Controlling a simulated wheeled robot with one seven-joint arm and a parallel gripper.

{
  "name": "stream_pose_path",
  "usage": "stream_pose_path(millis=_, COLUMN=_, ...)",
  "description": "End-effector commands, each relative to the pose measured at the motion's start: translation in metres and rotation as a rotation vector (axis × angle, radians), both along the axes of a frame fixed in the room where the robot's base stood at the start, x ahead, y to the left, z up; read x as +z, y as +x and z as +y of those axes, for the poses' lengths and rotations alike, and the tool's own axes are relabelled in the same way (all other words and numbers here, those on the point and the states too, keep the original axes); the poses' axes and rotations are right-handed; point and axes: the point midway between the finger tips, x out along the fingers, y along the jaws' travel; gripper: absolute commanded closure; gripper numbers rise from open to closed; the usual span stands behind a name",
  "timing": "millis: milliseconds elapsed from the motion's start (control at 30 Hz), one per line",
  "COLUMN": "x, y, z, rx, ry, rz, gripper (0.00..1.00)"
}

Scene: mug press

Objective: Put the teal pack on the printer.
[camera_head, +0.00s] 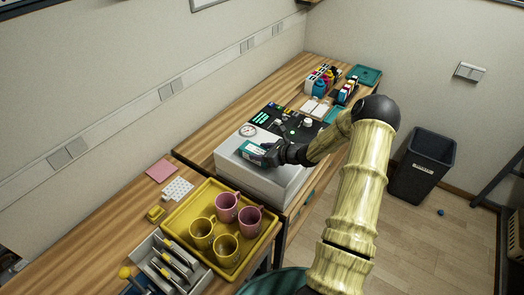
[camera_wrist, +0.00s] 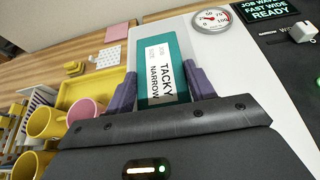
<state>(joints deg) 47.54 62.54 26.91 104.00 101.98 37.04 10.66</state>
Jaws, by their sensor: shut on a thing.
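The teal pack (camera_wrist: 161,70) has a white label reading "TACKY NARROW". In the wrist view it sits between the two fingers of my gripper (camera_wrist: 162,90), which is shut on it. In the head view the pack (camera_head: 252,151) and my gripper (camera_head: 268,154) are over the top of the white printer (camera_head: 262,177), near its left part. I cannot tell whether the pack touches the printer top. The printer also shows in the wrist view (camera_wrist: 220,60), with a round gauge (camera_wrist: 211,19) beyond the pack.
A yellow tray (camera_head: 187,203) with pink and yellow mugs stands in front of the printer. A dark panel (camera_head: 290,122) with a lit display lies behind it. Coloured bottles (camera_head: 319,87) stand farther back. A dark bin (camera_head: 423,163) is on the floor at right.

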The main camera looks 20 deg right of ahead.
Motion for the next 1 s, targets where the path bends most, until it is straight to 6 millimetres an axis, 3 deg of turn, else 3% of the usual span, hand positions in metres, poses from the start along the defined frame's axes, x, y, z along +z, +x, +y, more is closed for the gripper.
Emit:
stream_pose_path(millis=267, x=-0.004, y=0.0, z=0.0, rx=0.0, ry=0.001, rz=-0.002, gripper=0.77)
stream_pose_path(millis=300, x=-0.004, y=0.0, z=0.0, rx=0.0, ry=0.0, rz=0.0, gripper=0.42)
stream_pose_path(millis=400, x=-0.003, y=0.0, z=-0.001, rx=-0.001, ry=0.0, rz=0.0, gripper=0.24)
stream_pose_path(millis=833, x=0.003, y=0.0, z=-0.001, rx=-0.001, ry=0.0, rz=0.0, gripper=0.24)
stream_pose_path(millis=1000, x=0.01, y=-0.019, z=-0.015, rx=-0.004, ry=-0.003, rz=-0.001, gripper=0.24)
